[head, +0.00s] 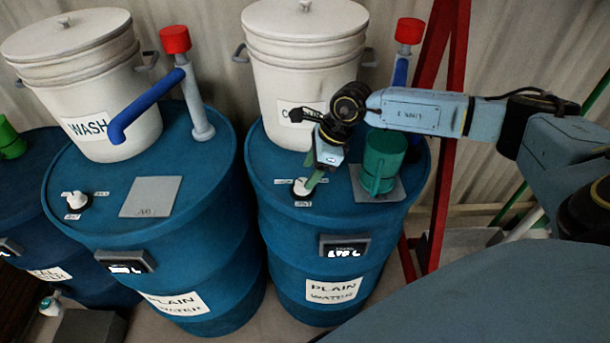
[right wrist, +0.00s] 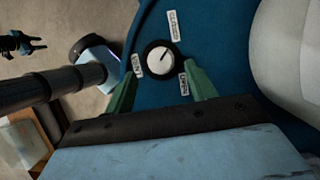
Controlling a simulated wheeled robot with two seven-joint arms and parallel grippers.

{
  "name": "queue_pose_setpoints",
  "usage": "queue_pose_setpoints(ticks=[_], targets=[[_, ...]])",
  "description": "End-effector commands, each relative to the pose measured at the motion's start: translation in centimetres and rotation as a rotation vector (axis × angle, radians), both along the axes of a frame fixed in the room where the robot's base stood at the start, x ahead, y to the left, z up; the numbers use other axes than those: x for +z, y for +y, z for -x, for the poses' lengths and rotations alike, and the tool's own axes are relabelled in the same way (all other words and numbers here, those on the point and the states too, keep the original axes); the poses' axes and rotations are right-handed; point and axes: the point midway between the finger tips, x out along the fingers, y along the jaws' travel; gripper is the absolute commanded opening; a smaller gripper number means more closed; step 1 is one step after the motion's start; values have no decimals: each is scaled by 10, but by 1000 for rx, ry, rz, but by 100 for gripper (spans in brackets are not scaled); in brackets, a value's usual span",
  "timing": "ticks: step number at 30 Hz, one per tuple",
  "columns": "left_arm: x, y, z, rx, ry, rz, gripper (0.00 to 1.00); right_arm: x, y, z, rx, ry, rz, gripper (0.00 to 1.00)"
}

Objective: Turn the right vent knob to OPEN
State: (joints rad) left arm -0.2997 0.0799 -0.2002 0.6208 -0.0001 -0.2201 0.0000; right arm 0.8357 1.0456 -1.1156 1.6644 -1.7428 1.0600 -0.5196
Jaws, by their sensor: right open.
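The right vent knob (right wrist: 158,57) is a white round dial with a dark pointer line, on top of the right blue drum (head: 330,215). In the right wrist view its pointer leans towards the CLOSED label (right wrist: 173,25); the OPEN label (right wrist: 184,86) is below right and the VENT label (right wrist: 137,64) at left. In the right wrist view, the open green fingers (right wrist: 160,80) reach towards the knob from either side, with visible gaps.
A green cup-like vessel (head: 380,160) on a grey plate and a white bucket (head: 300,55) stand close by on the same drum. A red-capped pipe (head: 408,35) rises behind. The left drum (head: 205,250) carries a similar knob (head: 75,200) and a WASH bucket (head: 90,85).

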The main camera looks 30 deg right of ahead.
Motion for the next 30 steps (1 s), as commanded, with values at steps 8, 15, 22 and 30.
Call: queue_pose_setpoints(ticks=[8, 15, 22, 30], targets=[[6, 0, 0, 0, 0, 0, 36, -32, 12, -7, 0, 1, 0, 56], [6, 0, 0, 0, 0, 0, 36, -37, 13, -8, 1, 0, 0, 56], [6, 0, 0, 0, 1, 0, 36, -36, 13, -8, 0, -1, -1, 41], [6, 0, 0, 0, 1, 0, 36, -36, 13, -8, 0, -1, -1, 11]])
